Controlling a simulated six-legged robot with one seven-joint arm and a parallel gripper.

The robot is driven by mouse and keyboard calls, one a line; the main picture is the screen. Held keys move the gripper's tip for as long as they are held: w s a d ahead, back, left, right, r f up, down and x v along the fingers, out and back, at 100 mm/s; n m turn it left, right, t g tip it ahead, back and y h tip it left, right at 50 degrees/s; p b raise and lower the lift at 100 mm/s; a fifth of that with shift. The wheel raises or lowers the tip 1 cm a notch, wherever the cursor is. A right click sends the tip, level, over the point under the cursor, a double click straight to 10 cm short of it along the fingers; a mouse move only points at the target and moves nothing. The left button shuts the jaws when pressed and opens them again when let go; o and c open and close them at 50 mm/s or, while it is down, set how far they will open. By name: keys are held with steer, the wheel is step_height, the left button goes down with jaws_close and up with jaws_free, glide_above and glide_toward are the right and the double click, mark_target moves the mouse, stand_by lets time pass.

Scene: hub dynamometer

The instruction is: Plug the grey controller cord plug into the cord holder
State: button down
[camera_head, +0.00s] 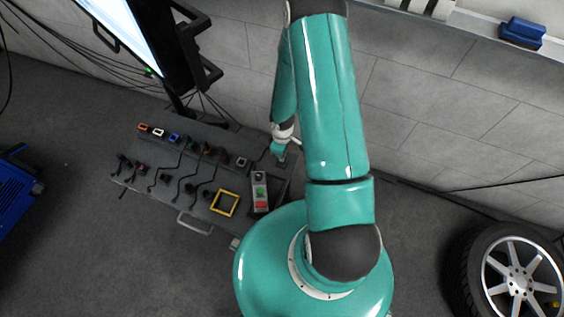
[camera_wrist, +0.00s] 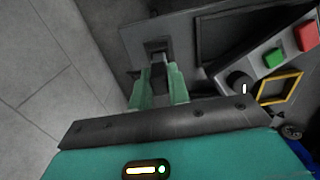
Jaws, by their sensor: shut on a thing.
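In the wrist view my gripper (camera_wrist: 157,78) has its two green fingers closed on a small dark grey plug (camera_wrist: 159,72). A squarish dark recess in a grey panel, which looks like the cord holder (camera_wrist: 155,45), lies just beyond the fingertips. The plug points toward it and overlaps it in the picture. I cannot tell whether the plug is inside it or short of it. In the head view my gripper (camera_head: 281,150) is at the back right of the dark board, small and partly behind my arm. The plug and the holder cannot be made out there.
The controller (camera_head: 260,192) with green and red buttons lies beside a yellow square frame (camera_head: 225,203). Several cords and coloured connectors cover the board (camera_head: 195,222) to the left. A monitor (camera_head: 140,40) stands behind. A wheel (camera_head: 511,275) is at right.

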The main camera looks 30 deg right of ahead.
steer(key=shift+f, duration=0.3)
steer(key=shift+f, duration=0.3)
steer(key=shift+f, duration=0.45)
steer(key=c, duration=1.3)
jaws_free()
steer(key=shift+o, duration=0.2)
steer(key=shift+r, duration=0.1)
step_height(320, 180, up, 14)
